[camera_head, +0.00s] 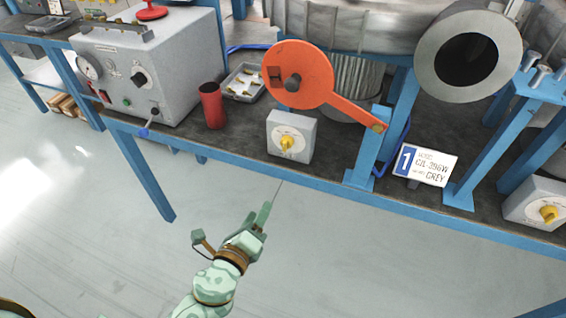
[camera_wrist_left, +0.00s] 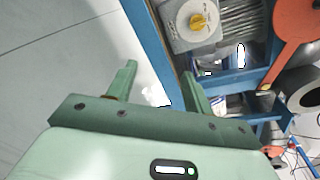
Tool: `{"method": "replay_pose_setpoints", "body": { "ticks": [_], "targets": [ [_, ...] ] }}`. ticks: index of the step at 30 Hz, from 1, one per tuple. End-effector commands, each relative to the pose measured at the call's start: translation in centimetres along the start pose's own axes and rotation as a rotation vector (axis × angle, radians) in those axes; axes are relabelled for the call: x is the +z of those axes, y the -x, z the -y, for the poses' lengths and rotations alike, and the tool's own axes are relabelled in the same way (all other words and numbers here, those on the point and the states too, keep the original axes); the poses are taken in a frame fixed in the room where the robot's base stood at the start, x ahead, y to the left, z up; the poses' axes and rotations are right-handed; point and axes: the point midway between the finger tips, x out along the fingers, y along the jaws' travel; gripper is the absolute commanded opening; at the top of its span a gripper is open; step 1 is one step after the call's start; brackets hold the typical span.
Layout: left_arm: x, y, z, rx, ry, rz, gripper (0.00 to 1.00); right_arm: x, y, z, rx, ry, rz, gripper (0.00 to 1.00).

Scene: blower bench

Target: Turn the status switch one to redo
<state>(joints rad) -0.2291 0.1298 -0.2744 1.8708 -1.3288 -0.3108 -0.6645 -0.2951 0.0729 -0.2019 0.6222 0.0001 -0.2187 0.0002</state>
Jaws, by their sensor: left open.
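A grey switch box (camera_head: 303,149) with a yellow knob (camera_head: 288,143) on a white dial stands near the bench's front edge. In the left wrist view the same box (camera_wrist_left: 184,38) and its yellow knob (camera_wrist_left: 198,22) show at the top right; the dial's lettering is too small to read. A second grey switch box (camera_head: 522,203) with a yellow knob (camera_head: 549,214) is at the far right. My left gripper (camera_head: 263,212) is in front of the bench, below and apart from the first box. In the left wrist view its fingers (camera_wrist_left: 158,75) are spread and empty. My right gripper is not visible.
A red cup (camera_head: 213,105) and a grey tray (camera_head: 245,82) are left of the first box. An orange disc with an arm (camera_head: 298,75) is behind it. A blue post and a "1" placard (camera_head: 428,164) stand to its right. Floor before the bench is clear.

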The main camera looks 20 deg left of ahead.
Motion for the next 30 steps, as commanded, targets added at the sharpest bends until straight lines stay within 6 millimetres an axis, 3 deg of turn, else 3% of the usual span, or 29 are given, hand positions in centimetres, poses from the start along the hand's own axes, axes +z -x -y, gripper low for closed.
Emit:
{"method": "replay_pose_setpoints", "body": {
  "ticks": [3, 6, 11, 21, 30],
  "targets": [
    [2.4, -0.2, 3.8, -0.094, -0.13, 0.076, 0.51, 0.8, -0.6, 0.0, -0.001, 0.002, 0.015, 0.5],
    [3.2, -0.9, 5.0, -0.118, -0.165, 0.099, 0.51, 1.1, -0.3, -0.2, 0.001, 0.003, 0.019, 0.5],
    [3.6, -3.8, 5.6, -0.12, -0.164, 0.1, 0.51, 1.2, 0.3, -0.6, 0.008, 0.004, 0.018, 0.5],
    [4.1, -12.3, 6.3, -0.116, -0.161, 0.097, 0.51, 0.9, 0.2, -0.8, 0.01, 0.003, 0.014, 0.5],
    [4.4, -15.9, 6.6, -0.114, -0.16, 0.095, 0.51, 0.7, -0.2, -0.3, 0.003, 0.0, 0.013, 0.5]
  ]
}}
